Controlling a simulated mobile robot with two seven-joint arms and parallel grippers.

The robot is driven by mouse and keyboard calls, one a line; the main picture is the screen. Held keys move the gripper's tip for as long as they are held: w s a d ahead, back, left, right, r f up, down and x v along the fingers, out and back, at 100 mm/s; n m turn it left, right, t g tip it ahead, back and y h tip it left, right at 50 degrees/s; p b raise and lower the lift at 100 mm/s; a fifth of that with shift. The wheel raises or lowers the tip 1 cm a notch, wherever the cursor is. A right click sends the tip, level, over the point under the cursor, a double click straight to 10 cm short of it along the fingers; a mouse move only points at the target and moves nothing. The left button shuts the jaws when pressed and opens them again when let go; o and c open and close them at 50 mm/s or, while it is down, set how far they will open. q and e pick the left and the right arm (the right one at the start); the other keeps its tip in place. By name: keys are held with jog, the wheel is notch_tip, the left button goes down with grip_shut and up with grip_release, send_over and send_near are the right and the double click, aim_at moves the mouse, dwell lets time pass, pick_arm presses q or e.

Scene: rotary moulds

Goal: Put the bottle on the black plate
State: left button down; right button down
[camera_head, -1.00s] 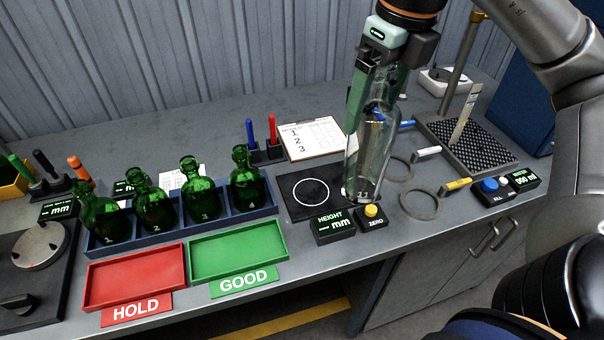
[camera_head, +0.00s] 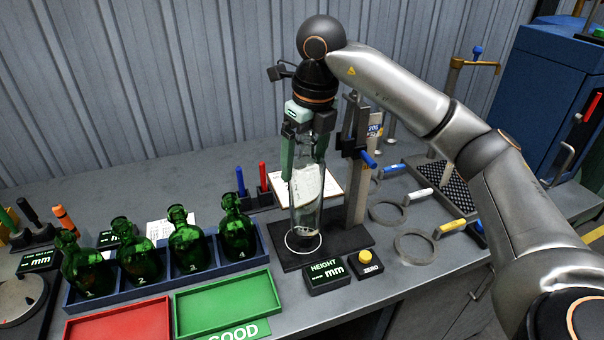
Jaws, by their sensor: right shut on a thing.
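A tall clear glass bottle (camera_head: 306,205) stands upright in the grip of my right gripper (camera_head: 303,162), which is shut on its upper part from above. The bottle's base is over the white ring on the black plate (camera_head: 350,238). The front of the ring shows around the base. I cannot tell whether the base touches the plate or hovers just above it. My left gripper is not in view.
A column with a blue-handled slide (camera_head: 357,165) rises at the plate's right rear, close to the bottle. A height display (camera_head: 325,276) and zero button (camera_head: 366,261) sit in front. Several green bottles stand in a blue rack (camera_head: 262,258) at left, behind red and green trays (camera_head: 228,303).

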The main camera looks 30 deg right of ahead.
jog(key=shift+w+f, duration=0.2)
jog(key=f, duration=0.3)
jog(key=shift+w+p, duration=0.2)
jog(key=shift+p, duration=0.15)
jog(key=shift+f, duration=0.4)
grip_release()
jog(key=shift+f, duration=0.1)
